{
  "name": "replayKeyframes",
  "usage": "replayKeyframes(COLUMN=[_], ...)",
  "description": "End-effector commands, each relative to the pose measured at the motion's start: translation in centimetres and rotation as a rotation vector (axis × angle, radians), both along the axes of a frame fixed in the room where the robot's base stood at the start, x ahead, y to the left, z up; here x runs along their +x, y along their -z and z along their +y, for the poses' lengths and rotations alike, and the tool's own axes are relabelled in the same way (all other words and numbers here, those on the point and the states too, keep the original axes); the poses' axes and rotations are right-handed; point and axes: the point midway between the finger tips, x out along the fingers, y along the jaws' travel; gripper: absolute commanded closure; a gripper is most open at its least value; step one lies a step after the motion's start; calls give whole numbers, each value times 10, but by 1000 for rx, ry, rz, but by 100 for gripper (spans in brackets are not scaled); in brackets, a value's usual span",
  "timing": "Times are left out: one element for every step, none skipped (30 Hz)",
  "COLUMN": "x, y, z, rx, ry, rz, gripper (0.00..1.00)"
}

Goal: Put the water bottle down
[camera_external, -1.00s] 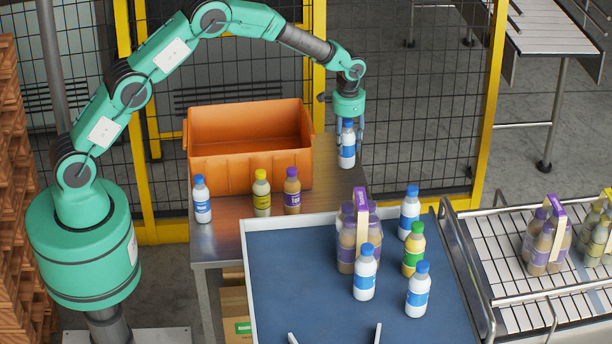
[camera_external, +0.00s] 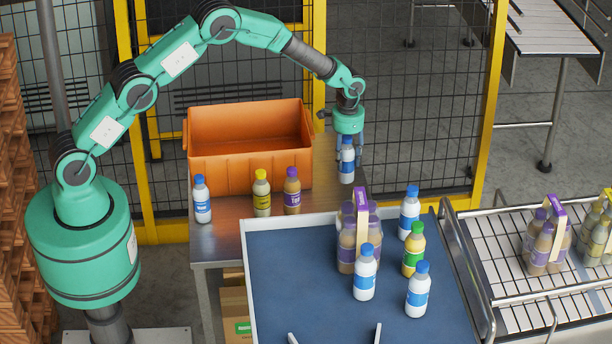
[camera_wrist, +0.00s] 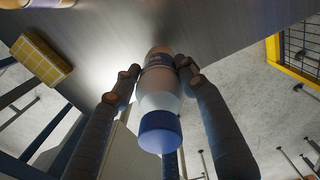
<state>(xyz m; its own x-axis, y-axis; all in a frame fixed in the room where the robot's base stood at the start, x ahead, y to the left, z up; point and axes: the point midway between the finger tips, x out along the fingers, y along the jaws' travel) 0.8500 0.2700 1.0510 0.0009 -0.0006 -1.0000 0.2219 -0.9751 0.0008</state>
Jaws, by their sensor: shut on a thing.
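The water bottle (camera_external: 347,168) is white with a blue label and blue cap, and hangs upright below my gripper (camera_external: 347,150) at the right end of the metal table (camera_external: 222,240). My gripper is shut on it near the cap. In the wrist view the bottle (camera_wrist: 160,103) sits between the two dark fingers (camera_wrist: 158,85), its blue cap nearest the camera. The bottle's base is close to the table surface; I cannot tell whether it touches.
An orange crate (camera_external: 250,165) stands on the table to the left. A water bottle (camera_external: 201,199), a yellow-capped bottle (camera_external: 262,194) and a purple-capped bottle (camera_external: 292,191) stand before it. A blue-floored tray (camera_external: 290,262) holding several bottles and a purple-handled pack (camera_external: 346,250) is in front.

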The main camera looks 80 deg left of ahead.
Motion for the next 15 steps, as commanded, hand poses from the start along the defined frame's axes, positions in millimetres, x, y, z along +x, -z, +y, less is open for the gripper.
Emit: replayKeyframes(x=[0,0,0,0,0,0,0,0,0,-1,0,0,-1,0,0], y=[-1,-1,-1,0,0,2,4,6,9,13,16,21,24,27,30], z=[0,0,0,0,0,0,0,0,0,0,0,0,0,0,0], rx=[0,0,0,0,0,0,0,0,0,0,0,0,0,0,0], ry=[0,0,0,0,0,0,0,0,0,0,0,0,0,0,0], rz=[-1,-1,-1,0,0,0,1,1,1,1,1,2,2,2,1], gripper=[93,93,93,93,93,93,93,93,93,93,93,93,93,93,93])
